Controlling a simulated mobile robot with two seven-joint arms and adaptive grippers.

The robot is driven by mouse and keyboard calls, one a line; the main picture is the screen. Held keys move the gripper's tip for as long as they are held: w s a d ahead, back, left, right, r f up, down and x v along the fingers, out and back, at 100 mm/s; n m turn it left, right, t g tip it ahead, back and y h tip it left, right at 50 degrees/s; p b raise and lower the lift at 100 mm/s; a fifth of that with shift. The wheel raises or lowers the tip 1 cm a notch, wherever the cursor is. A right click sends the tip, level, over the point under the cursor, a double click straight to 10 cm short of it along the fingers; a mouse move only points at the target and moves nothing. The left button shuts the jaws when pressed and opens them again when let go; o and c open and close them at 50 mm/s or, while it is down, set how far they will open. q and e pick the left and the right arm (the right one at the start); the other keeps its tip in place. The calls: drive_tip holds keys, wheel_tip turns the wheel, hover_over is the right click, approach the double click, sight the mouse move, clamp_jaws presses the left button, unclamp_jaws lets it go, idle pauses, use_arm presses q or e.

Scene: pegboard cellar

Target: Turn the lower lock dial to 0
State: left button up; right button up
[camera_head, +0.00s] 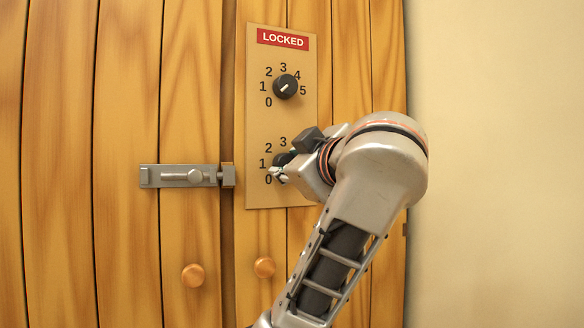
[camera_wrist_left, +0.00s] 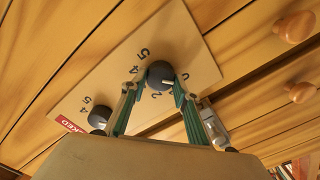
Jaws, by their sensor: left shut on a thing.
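The lower lock dial (camera_head: 283,159) is a dark round knob on a tan panel (camera_head: 256,125), mostly covered by my left gripper (camera_head: 281,173) in the head view. In the left wrist view the lower dial (camera_wrist_left: 160,73) sits between the two fingers of my left gripper (camera_wrist_left: 155,88), which is shut on it. The dial's white mark is on the side of the low numbers, near 0 and 1; I cannot tell the exact number. The 0, 1, 2 and 3 show around it in the head view; the rest is hidden by the gripper. My right gripper is not in view.
The upper dial (camera_head: 285,87) stands above on the same panel, under a red LOCKED sign (camera_head: 283,39). A metal bolt (camera_head: 181,176) crosses the door gap at left. Two round wooden knobs (camera_head: 193,275) (camera_head: 264,267) stick out lower down. The wall at right is bare.

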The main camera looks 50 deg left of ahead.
use_arm(q)
drive_tip(key=shift+n, duration=0.5)
drive_tip(key=o, duration=1.1)
drive_tip(key=v, duration=1.2)
drive_tip(key=shift+f, duration=0.1)
